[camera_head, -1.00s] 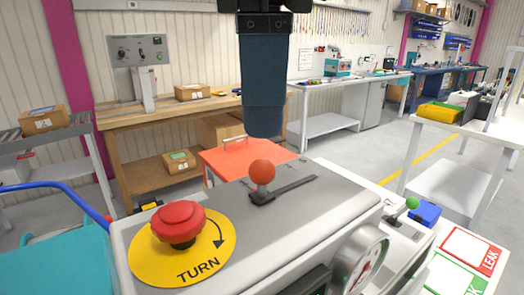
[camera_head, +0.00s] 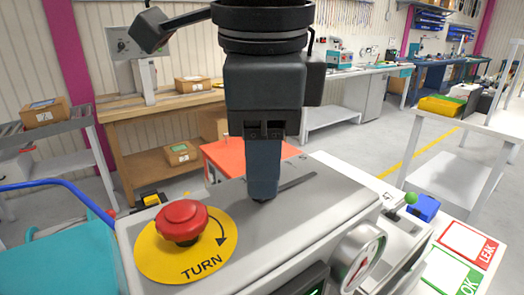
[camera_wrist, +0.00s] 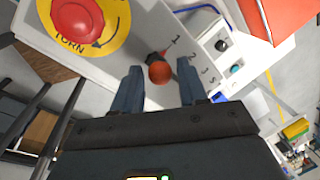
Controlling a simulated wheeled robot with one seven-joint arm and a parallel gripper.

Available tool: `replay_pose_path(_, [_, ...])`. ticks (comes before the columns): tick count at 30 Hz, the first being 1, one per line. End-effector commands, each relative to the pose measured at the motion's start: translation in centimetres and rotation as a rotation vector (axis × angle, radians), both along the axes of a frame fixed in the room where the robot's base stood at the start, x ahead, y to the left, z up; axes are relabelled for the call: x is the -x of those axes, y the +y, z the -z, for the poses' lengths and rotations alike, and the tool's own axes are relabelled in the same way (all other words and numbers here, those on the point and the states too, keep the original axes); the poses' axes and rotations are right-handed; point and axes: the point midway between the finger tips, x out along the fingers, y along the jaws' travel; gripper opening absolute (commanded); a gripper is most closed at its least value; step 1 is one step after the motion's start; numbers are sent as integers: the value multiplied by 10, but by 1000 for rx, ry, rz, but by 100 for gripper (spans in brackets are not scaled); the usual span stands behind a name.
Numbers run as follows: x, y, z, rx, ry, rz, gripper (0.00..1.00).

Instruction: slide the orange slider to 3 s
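The orange slider's ball knob (camera_wrist: 160,73) shows in the wrist view, with a dark base just above it, close to the "1" of a printed scale (camera_wrist: 192,59). My gripper (camera_wrist: 160,80) is open, with one blue finger on each side of the knob and gaps between. In the head view, my gripper (camera_head: 262,194) points down over the grey console (camera_head: 215,185) and hides the knob. The dark slot (camera_head: 298,182) runs from the gripper toward the back right. Whether the fingers reach down past the knob is hard to tell.
A red button (camera_head: 182,218) on a yellow TURN disc (camera_head: 150,258) stands left of my gripper. A round gauge (camera_head: 362,257) sits on the console's front. A green-knobbed lever (camera_head: 410,199) and a blue block (camera_head: 425,208) are at right.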

Motion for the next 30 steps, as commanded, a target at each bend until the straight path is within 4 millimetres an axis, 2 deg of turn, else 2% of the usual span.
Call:
replay_pose_path(1, [0, 0, 0, 0, 0, 0, 37])
replay_pose_path(13, [0, 0, 0, 0, 0, 0, 0])
replay_pose_path(23, [-1, -1, 0, 0, 0, 1, 0])
replay_pose_path(26, [-6, -8, 3, 0, -1, 4, 0])
replay_pose_path(30, [-22, -32, 5, -1, -2, 9, 0])
